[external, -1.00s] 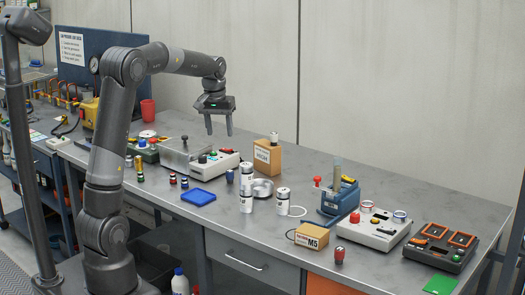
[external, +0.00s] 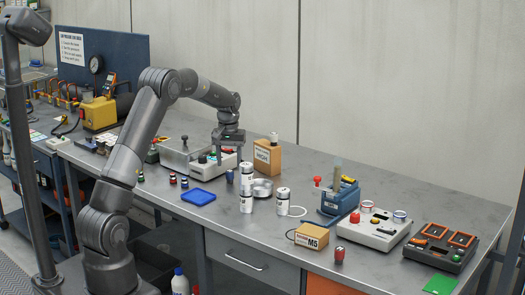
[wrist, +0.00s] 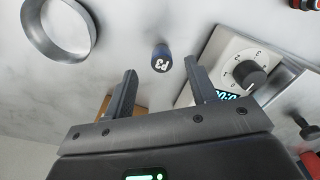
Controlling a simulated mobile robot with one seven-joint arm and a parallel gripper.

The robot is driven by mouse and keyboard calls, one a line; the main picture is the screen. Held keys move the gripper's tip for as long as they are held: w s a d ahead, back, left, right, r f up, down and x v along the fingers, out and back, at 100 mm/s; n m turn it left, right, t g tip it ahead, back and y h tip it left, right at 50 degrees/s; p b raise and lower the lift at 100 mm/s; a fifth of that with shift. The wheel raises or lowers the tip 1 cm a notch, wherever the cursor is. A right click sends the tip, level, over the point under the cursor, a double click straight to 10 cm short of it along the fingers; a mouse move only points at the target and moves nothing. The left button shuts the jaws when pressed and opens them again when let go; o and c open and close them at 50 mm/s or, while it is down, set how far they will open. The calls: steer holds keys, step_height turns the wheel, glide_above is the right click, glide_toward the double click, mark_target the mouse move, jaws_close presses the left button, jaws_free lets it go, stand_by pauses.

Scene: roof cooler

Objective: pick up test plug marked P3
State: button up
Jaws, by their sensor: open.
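The test plug marked P3 (wrist: 161,58) is a small dark blue cylinder with white lettering on its top. It stands on the grey bench and lies between the fingertip lines in the wrist view, beyond the tips. In the external view the blue plug (external: 229,176) shows just below my gripper (external: 228,162). My gripper (wrist: 160,70) is open and empty, its two fingers apart, pointing down above the plug. In the external view I cannot tell the exact gap between fingertips and plug.
A white timer box with a black dial (wrist: 240,72) is close on the right in the wrist view. A metal ring (external: 262,187) and white cans (external: 246,190) stand near the plug. A brown box (external: 267,156) is behind. A blue tray (external: 198,197) lies in front.

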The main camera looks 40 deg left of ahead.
mark_target(230, 171)
steer(key=shift+w+a+f, duration=0.1)
steer(key=shift+w+f, duration=0.05)
steer(key=shift+f, duration=1.2)
steer(key=shift+w+a+f, duration=0.1)
steer(key=shift+w+f, duration=0.05)
steer(key=shift+f, duration=1.15)
steer(key=c, duration=1.1)
